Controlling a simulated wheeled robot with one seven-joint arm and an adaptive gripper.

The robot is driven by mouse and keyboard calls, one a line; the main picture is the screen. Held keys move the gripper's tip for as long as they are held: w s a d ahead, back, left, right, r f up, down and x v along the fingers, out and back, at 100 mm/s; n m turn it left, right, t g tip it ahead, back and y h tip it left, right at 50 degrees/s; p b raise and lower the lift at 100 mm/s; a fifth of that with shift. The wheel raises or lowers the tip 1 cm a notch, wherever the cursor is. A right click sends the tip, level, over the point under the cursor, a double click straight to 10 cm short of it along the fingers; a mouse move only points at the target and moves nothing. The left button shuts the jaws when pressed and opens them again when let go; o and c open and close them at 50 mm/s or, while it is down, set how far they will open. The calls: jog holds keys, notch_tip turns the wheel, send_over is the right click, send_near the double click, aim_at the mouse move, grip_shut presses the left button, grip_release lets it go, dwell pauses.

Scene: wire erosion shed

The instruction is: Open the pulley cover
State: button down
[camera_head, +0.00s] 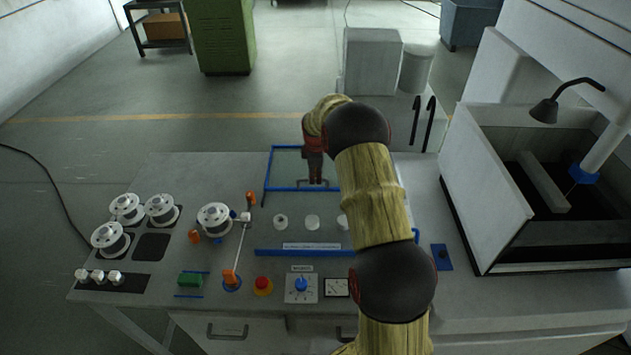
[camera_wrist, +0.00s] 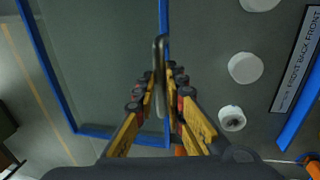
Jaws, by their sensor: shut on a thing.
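The pulley cover (camera_head: 267,168) is a clear panel in a blue frame at the far side of the bench, also seen in the wrist view (camera_wrist: 100,60). Its far edge shows at or past the bench's back edge; I cannot tell its exact tilt. A grey bar handle (camera_wrist: 159,55) stands at its near blue edge. My gripper (camera_head: 315,179) is shut on this handle, its fingers (camera_wrist: 160,88) on both sides of the bar. White pulleys (camera_head: 312,221) show uncovered in front of the panel and in the wrist view (camera_wrist: 245,68). My arm hides the cover's right side.
A blue bar (camera_head: 300,252) with a label lies in front of the pulleys. White spools (camera_head: 214,218), a red button (camera_head: 263,286) and a dial (camera_head: 301,287) are on the bench's left and front. A tank (camera_head: 530,232) with a lamp stands right.

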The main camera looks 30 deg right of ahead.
jog(key=shift+w+d+r, duration=0.1)
jog(key=shift+w+r, duration=0.05)
jog(key=c, duration=1.9)
grip_release()
jog(key=shift+w, duration=0.1)
jog(key=shift+o, duration=0.3)
notch_tip(320, 180, up, 12)
jog(key=s+a, duration=0.1)
jog(key=s, duration=0.1)
jog(key=shift+a+f, duration=0.15)
jog(key=shift+f, duration=0.1)
